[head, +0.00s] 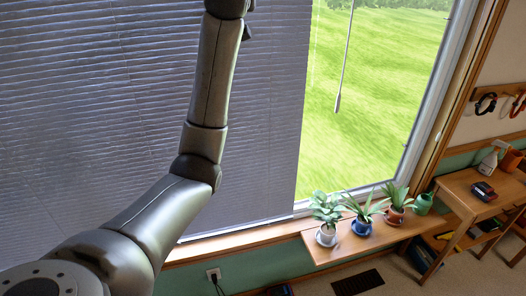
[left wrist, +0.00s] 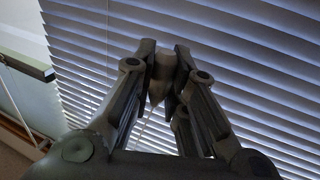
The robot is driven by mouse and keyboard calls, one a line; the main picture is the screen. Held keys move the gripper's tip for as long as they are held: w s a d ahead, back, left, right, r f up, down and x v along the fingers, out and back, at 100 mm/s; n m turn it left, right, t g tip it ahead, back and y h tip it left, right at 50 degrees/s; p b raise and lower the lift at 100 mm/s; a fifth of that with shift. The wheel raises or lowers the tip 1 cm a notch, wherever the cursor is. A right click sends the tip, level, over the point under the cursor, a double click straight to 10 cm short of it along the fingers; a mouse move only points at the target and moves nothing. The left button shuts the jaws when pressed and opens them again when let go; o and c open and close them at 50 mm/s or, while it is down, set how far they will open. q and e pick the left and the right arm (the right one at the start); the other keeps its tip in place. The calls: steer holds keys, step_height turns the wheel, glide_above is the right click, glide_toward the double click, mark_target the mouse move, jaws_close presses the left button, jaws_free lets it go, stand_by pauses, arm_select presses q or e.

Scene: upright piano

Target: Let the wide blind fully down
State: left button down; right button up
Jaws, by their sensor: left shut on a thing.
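The wide blind (head: 90,110), with grey slats, covers the left part of the window in the head view. Its lower edge is close to the wooden sill; I cannot tell whether it touches. Its slats (left wrist: 255,50) fill much of the left wrist view. My left gripper (left wrist: 164,62) is shut on a small tapered cord pull (left wrist: 157,92), held between the fingertips in front of the slats. A thin pale cord shows near it. In the head view my left arm rises across the blind and its gripper is beyond the top edge. My right gripper is not in view.
A cord or wand with a grey end (head: 338,103) hangs before the uncovered pane at right. Several potted plants (head: 361,220) and a green can (head: 424,204) stand on a low wooden shelf (head: 330,250). A wooden desk (head: 460,190) stands at far right.

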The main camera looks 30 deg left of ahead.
arm_select(q)
step_height(320, 180, up, 6)
steer(key=shift+r, duration=0.15)
steer(key=shift+w+d, duration=1.65)
steer(key=shift+w, duration=0.3)
steer(key=c, duration=1.3)
jaws_free()
steer(key=b+v, duration=0.3)
steer(key=v, duration=0.2)
